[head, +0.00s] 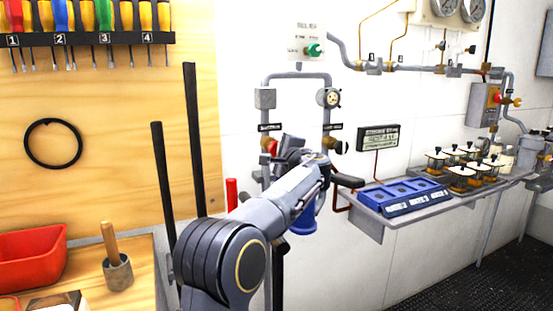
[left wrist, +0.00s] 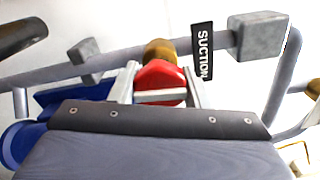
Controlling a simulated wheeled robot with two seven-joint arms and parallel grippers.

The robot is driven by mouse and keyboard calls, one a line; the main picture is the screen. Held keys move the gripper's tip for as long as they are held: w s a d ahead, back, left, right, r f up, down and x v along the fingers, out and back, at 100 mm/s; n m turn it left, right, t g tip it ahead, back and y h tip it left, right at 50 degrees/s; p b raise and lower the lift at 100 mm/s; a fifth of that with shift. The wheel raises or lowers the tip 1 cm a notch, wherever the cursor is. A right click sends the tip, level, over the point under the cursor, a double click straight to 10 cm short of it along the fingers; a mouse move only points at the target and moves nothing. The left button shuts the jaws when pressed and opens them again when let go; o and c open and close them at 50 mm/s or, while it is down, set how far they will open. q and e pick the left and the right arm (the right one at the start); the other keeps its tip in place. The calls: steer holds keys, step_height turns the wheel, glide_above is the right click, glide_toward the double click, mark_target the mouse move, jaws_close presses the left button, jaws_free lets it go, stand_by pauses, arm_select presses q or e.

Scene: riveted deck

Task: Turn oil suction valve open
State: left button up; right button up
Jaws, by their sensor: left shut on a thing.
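The suction valve has a red knob (head: 270,146) on a brass stem, on the left vertical grey pipe of the wall piping. In the left wrist view the red knob (left wrist: 158,78) sits close beside a black label reading SUCTION (left wrist: 202,52). My left gripper (head: 279,146) reaches it from the right and partly covers it in the head view. Its two light metal fingers (left wrist: 162,90) stand on either side of the red knob and are shut on it. My right gripper is in neither view.
A second valve (head: 340,147) sits on the neighbouring pipe, right of my gripper. A shelf with blue trays (head: 400,196) and several small jars stands to the right. A blue vessel (head: 303,218) hangs below my wrist. Two dark posts (head: 194,140) stand left of my arm.

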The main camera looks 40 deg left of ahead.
arm_select(q)
steer(key=shift+f+n+b, duration=0.1)
steer(key=shift+n+b, duration=0.25)
steer(key=shift+n, duration=0.15)
steer(key=o, duration=1)
steer(key=shift+d, duration=0.1)
steer(key=b+v, duration=0.1)
steer(key=v, duration=0.6)
steer(key=shift+s+d, duration=0.2)
steer(key=shift+d, duration=0.05)
